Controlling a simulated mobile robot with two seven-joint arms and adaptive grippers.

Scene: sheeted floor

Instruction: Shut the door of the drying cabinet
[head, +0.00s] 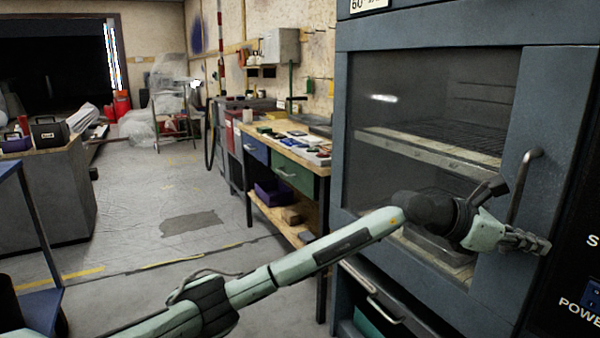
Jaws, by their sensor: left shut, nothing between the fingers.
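The drying cabinet (430,25) is a blue-grey unit filling the right of the head view. Its door (545,120) has a large window, with wire racks visible behind it, and a bent bar handle (527,180) on its right side. I cannot tell whether the door is fully flush with the frame. My left arm reaches across from the lower left, and my left gripper (532,243) is shut and empty in front of the door, near the lower end of the handle. Whether it touches the door is unclear. My right gripper is not in view.
A workbench (318,171) with a green drawer and tools stands left of the cabinet. A drawer with a bar handle (386,312) sits below the door. A dark control panel (585,255) is at the far right. Open floor (150,215) lies to the left.

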